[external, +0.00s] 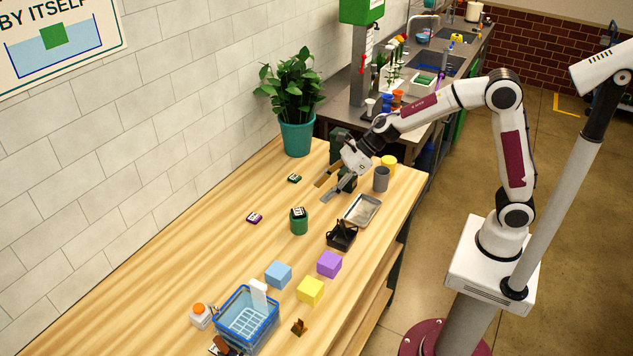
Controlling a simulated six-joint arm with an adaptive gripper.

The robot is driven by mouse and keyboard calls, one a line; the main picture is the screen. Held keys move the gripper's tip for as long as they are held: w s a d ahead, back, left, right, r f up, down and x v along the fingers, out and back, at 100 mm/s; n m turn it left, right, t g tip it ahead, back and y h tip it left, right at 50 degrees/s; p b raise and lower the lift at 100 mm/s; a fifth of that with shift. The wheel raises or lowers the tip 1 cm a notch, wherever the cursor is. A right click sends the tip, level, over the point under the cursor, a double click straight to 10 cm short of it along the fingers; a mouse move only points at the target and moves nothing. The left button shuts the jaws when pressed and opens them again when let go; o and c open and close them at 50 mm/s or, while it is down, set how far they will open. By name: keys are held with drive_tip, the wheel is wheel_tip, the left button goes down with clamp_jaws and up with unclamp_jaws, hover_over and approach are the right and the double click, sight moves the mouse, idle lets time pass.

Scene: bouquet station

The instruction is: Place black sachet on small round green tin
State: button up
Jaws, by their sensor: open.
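A small round green tin (299,226) stands upright near the middle of the wooden table. A small black packet with a pale label, which looks like the black sachet (298,212), lies on top of the tin. Whether it lies fully flat there is too small to tell. My gripper (324,190) is open and empty, with its fingers apart above the table, beyond the tin and slightly to its right. It is not touching the tin or the sachet.
A dark green packet (294,178) and a purple packet (254,217) lie left of my gripper. A metal tray (362,210), grey cup (381,179) and black basket (341,235) stand at right. Blue (278,274), purple (329,264) and yellow (311,291) cubes and a blue basket (246,320) are nearer.

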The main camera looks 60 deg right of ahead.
drive_tip(key=shift+v, duration=1.7)
drive_tip(key=shift+r, duration=0.1)
